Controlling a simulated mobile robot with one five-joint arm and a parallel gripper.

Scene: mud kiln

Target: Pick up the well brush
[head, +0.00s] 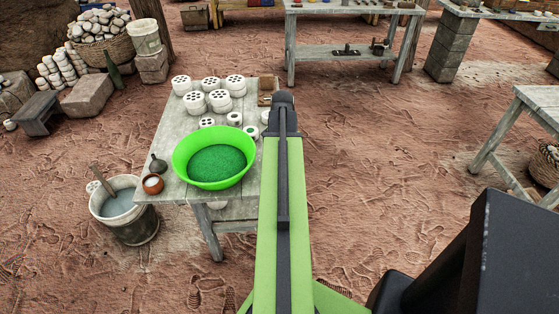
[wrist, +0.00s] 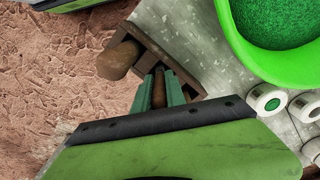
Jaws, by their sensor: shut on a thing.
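In the wrist view my gripper (wrist: 161,82) has its two green fingers closed on a slim brown piece, which I take to be the well brush (wrist: 159,95). Only a short part of it shows between the fingers; the rest is hidden. The fingers reach into a brown wooden rack (wrist: 187,76) at the table's edge. In the head view the rack (head: 268,84) shows at the table's far right corner, and my arm hides the gripper and the brush.
A second brown rounded wooden piece (wrist: 119,60) is beside the fingers at the rack. A bright green bowl (head: 180,165) with green contents stands on the table (head: 170,128), near several white holed cylinders (head: 210,84). A bucket (head: 136,226) stands at the table's left.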

